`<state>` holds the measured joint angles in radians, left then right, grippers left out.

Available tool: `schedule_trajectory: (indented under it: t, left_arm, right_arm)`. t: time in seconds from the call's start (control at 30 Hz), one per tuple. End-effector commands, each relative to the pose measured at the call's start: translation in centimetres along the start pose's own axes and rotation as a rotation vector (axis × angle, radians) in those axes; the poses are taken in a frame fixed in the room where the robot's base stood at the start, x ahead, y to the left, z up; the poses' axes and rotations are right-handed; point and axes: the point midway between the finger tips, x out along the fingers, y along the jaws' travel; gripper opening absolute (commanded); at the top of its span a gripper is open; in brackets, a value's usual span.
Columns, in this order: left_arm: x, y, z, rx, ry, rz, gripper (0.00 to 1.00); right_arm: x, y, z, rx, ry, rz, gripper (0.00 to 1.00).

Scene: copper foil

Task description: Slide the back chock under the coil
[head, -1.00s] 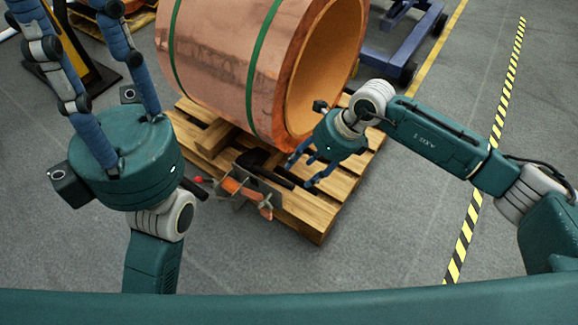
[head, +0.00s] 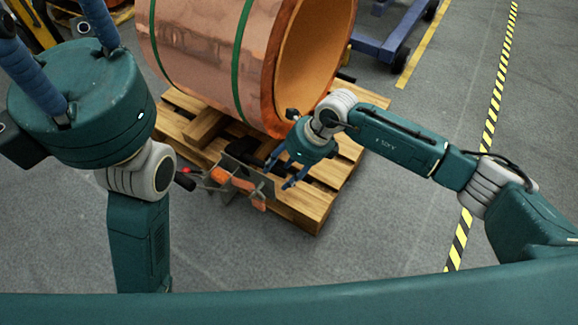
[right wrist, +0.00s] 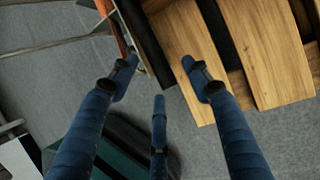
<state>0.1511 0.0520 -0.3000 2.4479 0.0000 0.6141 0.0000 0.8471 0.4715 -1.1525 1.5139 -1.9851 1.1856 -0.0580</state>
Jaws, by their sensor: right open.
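The large copper coil (head: 200,60) with green straps lies on its side on a wooden pallet (head: 300,208). My right gripper (head: 281,174) is open at the pallet's near side, below the coil's front rim. A dark piece (head: 262,152), perhaps a chock, lies beside its fingers, partly hidden. In the right wrist view a black bar (right wrist: 152,45) lies beyond the spread fingertips (right wrist: 160,82), against the wood; I see nothing gripped. I cannot tell which piece is the back chock. My left gripper (head: 75,95) is raised at the left, its fingertips out of frame.
A metal bracket with orange parts (head: 240,181) and a red-tipped handle sits at the pallet's near edge. A blue wheeled frame (head: 385,42) stands behind the coil. Yellow-black floor tape (head: 487,140) runs at the right, with clear grey floor beside it.

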Motion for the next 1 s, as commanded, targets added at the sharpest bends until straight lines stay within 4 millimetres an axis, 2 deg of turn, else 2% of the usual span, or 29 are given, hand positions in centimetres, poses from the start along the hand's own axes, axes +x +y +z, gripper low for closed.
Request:
schedule_trajectory:
  t: [0.1, 0.4, 0.43, 0.67, 1.0]
  left_arm:
    - [0.12, 0.09, -0.20, 0.001, 0.012, 0.004, 0.33]
    - [0.27, 0.10, -0.18, 0.002, 0.012, 0.005, 0.33]
    - [0.27, 0.10, -0.19, 0.002, 0.012, 0.005, 0.33]
    - [0.27, 0.11, -0.18, 0.001, 0.012, 0.005, 0.33]
    - [0.19, 0.12, -0.19, 0.001, 0.012, 0.005, 0.33]
  right_arm:
    - [0.78, 0.02, -0.02, 0.000, 0.000, 0.001, 0.49]
    - [0.84, 0.04, 0.02, 0.000, 0.000, 0.001, 0.49]
    - [0.84, 0.04, 0.02, 0.000, 0.000, 0.000, 0.47]
    - [0.82, 0.02, 0.01, 0.000, 0.000, 0.000, 0.01]
    - [0.63, -0.59, -0.16, 0.002, 0.000, -0.003, 0.00]
